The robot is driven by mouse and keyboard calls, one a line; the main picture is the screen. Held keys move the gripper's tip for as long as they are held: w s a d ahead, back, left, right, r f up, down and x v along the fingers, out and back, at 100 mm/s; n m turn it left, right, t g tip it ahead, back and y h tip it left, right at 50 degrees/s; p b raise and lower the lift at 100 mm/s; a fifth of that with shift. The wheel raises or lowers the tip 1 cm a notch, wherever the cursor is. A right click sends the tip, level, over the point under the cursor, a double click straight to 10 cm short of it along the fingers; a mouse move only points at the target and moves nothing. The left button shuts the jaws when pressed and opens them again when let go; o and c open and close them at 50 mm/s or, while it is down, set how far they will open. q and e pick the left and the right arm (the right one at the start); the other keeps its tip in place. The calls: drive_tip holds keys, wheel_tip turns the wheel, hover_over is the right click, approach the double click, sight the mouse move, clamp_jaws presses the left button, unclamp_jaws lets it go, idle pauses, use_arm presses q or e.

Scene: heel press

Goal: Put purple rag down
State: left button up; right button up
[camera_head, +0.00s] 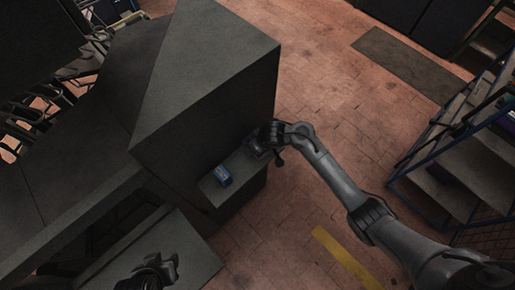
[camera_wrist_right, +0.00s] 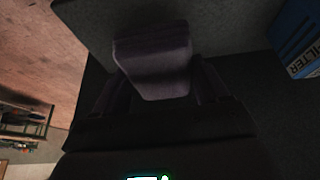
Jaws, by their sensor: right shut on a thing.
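The purple rag (camera_wrist_right: 152,48) is a dark, folded, block-like piece in the right wrist view. It sits between the two fingers of my right gripper (camera_wrist_right: 162,88), which is shut on it. In the head view my right gripper (camera_head: 257,147) is at the far right end of a small grey ledge (camera_head: 213,193) on the side of the large grey block. The rag cannot be made out there. Whether the rag touches the ledge is too dark to tell. My left gripper (camera_head: 158,268) is dark, at the bottom of the head view, and its fingers are unclear.
A blue box (camera_head: 222,175) stands on the ledge, left of my right gripper; the right wrist view shows it too (camera_wrist_right: 299,38), with "FILTER" lettering. The large grey block (camera_head: 205,100) rises behind the ledge. A shelf rack (camera_head: 455,160) stands at the right.

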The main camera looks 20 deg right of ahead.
drive_tip(key=shift+f, duration=1.85)
